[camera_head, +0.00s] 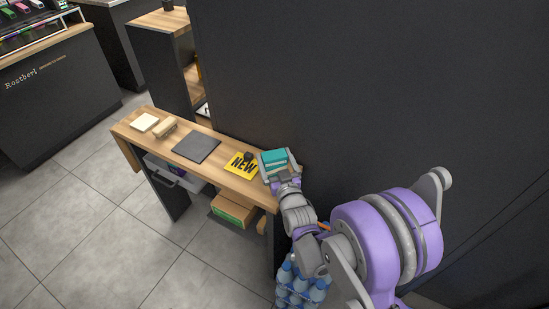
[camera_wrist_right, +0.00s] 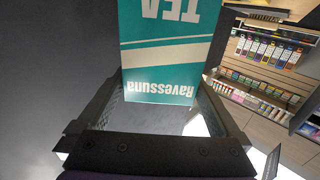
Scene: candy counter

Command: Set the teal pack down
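The teal pack (camera_head: 274,157) is a box with a cream band and the words "TEA" and "Ravessuna", upside down in the right wrist view (camera_wrist_right: 165,55). My right gripper (camera_head: 279,166) has its two fingers (camera_wrist_right: 161,92) on either side of the pack and is shut on it. The pack is at the right end of the wooden counter (camera_head: 229,181), beside the yellow "NEW" card (camera_head: 236,170). I cannot tell whether it touches the wood. My left gripper is not in view.
A dark square mat (camera_head: 196,147) lies mid-counter. A small dark object (camera_head: 249,156) stands by the card. A cream block (camera_head: 145,122) and a wooden piece (camera_head: 165,128) are at the left end. A dark wall (camera_head: 360,80) rises behind. Blue bottles (camera_head: 300,285) stand below right.

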